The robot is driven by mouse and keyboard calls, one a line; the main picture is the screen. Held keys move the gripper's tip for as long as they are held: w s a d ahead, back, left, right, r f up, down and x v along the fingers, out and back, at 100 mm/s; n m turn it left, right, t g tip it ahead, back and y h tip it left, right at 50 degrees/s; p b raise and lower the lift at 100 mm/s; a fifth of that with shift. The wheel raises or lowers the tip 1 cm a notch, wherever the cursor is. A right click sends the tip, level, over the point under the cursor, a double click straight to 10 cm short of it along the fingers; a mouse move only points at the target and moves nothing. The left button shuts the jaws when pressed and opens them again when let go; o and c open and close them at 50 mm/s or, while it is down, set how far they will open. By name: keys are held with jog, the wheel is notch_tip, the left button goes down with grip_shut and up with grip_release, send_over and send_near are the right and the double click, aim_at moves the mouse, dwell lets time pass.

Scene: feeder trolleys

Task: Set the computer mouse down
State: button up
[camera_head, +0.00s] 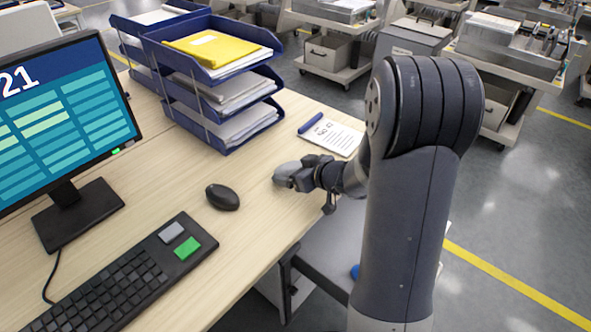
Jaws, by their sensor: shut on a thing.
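My gripper (303,177) reaches left over the desk's right part and is shut on a grey rounded thing, which looks like a grey computer mouse (285,175). The jaws cover part of it. It is low over the desk top, and I cannot tell whether it touches. A separate black computer mouse (222,197) lies on the desk to the left, apart from my gripper. The wooden desk (235,250) carries both the black mouse and the office things.
A black keyboard (110,285) lies front left, with a monitor (65,125) behind it. Blue stacked trays (215,75) with papers stand at the back. A notepad (332,135) lies behind my gripper. Bare desk lies between the black mouse and my gripper.

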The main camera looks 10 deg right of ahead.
jog(key=shift+f+b, duration=0.2)
jog(key=shift+b, duration=0.1)
jog(key=o, duration=0.7)
jog(key=shift+r, duration=0.1)
jog(key=shift+r, duration=0.1)
jog(key=shift+r+p, duration=0.15)
jog(key=shift+p, duration=0.4)
jog(key=v, duration=1.2)
